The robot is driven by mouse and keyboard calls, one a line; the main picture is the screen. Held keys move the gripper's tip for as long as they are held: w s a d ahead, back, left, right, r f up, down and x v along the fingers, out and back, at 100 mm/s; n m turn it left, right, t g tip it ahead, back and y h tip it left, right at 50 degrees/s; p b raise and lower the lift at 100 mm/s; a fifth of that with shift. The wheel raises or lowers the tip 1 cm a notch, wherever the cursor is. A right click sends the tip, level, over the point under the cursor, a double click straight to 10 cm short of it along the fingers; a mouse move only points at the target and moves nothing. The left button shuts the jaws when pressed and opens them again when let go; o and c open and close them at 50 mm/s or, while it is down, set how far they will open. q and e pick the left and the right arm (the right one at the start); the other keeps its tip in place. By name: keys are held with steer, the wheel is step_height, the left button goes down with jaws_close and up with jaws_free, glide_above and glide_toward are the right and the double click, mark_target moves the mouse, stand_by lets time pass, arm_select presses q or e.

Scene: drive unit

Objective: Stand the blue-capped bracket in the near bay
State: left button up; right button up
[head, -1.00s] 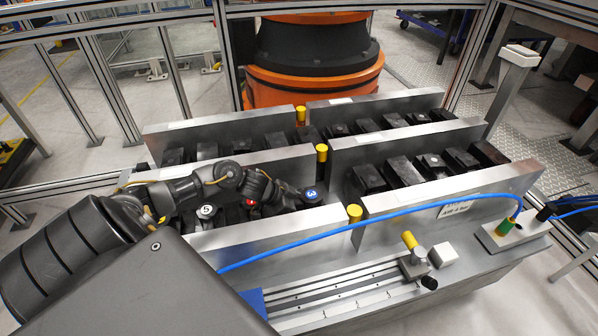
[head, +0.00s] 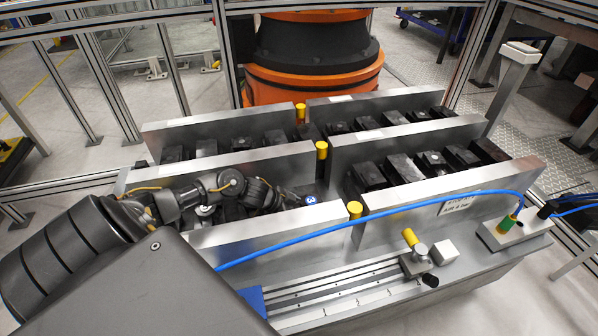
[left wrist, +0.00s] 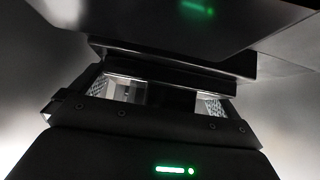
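The blue-capped bracket shows its round blue cap with a white 3 (head: 310,199) in the head view, low behind the front left metal wall. Its dark body is mostly hidden by my gripper and that wall. My left gripper (head: 290,199) reaches in from the left, level with the cap, and appears shut on the bracket. In the left wrist view a dark block (left wrist: 170,65) lies across the fingertips, with a textured pad on each side. The near bay is the slot behind the front wall (head: 255,229); its floor is hidden. My right gripper is out of view.
A blue hose (head: 400,209) arches across the front of the fixture. Yellow-topped posts (head: 354,210) stand at the wall ends. Dark blocks (head: 405,168) fill the right and rear bays. A rail with a clamp (head: 415,260) runs along the front.

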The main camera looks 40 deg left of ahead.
arm_select(q)
steer(key=shift+s+a+r, duration=0.1)
steer(key=shift+r, duration=0.1)
steer(key=p+v, duration=0.3)
steer(key=v, duration=0.8)
steer(key=shift+s+r, duration=0.2)
steer(key=shift+r, duration=0.1)
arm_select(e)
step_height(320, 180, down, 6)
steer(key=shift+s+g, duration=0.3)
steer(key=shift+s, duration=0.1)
arm_select(q)
steer(key=shift+a, duration=0.1)
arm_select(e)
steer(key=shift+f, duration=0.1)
